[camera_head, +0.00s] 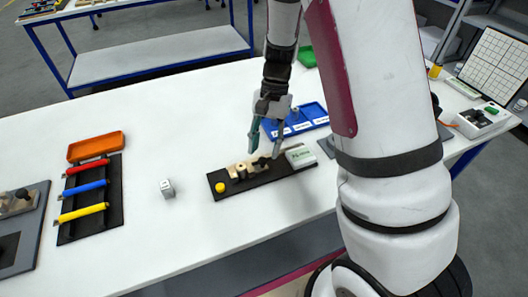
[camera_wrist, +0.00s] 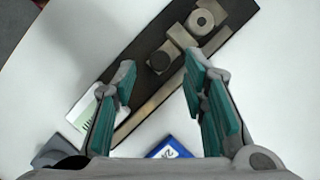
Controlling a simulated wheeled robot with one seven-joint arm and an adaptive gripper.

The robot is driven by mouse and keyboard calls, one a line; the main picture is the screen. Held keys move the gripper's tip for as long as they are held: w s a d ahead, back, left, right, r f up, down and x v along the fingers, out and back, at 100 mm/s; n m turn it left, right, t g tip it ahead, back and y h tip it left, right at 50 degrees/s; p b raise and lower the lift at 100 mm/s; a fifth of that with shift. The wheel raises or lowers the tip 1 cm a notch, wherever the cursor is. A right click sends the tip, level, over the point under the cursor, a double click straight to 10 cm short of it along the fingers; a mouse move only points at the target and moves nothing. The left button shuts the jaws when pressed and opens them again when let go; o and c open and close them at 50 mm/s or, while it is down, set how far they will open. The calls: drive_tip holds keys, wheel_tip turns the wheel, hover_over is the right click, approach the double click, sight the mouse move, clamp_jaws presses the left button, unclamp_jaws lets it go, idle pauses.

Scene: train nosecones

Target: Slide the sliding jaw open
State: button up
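A dark fixture plate (camera_head: 225,190) lies on the white table. It carries a beige jaw block with a dark round knob (camera_head: 262,162), which looks like the sliding jaw. A round metal piece (camera_head: 240,171) sits to its left. In the wrist view the knob (camera_wrist: 158,61) shows between the fingertips, beside a beige block (camera_wrist: 181,37) and the ringed piece (camera_wrist: 201,20). My gripper (camera_head: 264,153) points down over the fixture, its teal-padded fingers spread and empty. The wrist view shows my gripper (camera_wrist: 158,66) apart from the knob; its exact height is unclear.
A yellow button (camera_head: 220,187) is at the plate's left end, a white-green box (camera_head: 300,156) at its right. A blue tray (camera_head: 312,113) stands behind. Table in front is clear.

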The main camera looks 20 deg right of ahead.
sight(273, 163)
drive_tip(key=shift+x, duration=1.3)
drive_tip(key=shift+c, duration=0.5)
clamp_jaws()
drive_tip(key=shift+d, duration=1.35)
drive_tip(key=shift+o, duration=0.5)
unclamp_jaws()
drive_tip(key=shift+r, duration=0.1)
drive_tip(key=v, duration=1.2)
